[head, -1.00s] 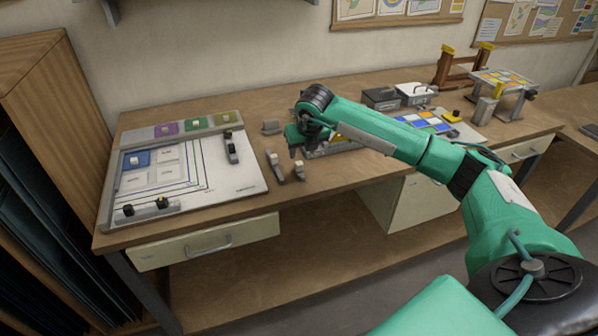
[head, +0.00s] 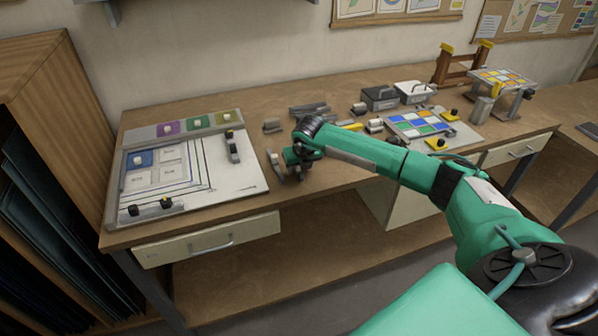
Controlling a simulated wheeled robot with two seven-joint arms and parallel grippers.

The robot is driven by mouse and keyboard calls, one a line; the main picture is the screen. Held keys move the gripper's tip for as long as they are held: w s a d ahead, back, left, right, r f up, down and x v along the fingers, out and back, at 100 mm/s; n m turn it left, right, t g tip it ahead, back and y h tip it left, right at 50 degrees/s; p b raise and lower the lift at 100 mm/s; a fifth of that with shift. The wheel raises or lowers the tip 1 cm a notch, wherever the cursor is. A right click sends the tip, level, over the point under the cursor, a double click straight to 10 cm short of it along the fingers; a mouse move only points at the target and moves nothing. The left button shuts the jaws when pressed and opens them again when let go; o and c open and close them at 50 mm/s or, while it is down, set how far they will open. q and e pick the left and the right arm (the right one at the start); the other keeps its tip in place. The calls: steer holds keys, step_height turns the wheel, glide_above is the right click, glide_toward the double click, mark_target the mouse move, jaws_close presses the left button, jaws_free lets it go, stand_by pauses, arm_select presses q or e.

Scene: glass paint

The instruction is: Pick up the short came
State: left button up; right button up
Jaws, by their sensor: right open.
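My right gripper (head: 297,172) is open and points down at the front middle of the bench. It hangs over a small grey bar that it mostly hides. A similar short grey bar with a pale knob (head: 272,158) lies just left of the gripper, apart from it. Which of these bars is the short came I cannot tell for sure. No bar shows clearly between the fingers. My left gripper is not in view.
A white layout board (head: 225,183) with tiles and dark-knobbed bars lies at the left. Longer grey bars (head: 309,109) and a small grey block (head: 271,125) lie behind the gripper. A coloured glass panel (head: 420,125) and grey boxes (head: 381,97) stand to the right.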

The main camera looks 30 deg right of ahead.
jaws_close()
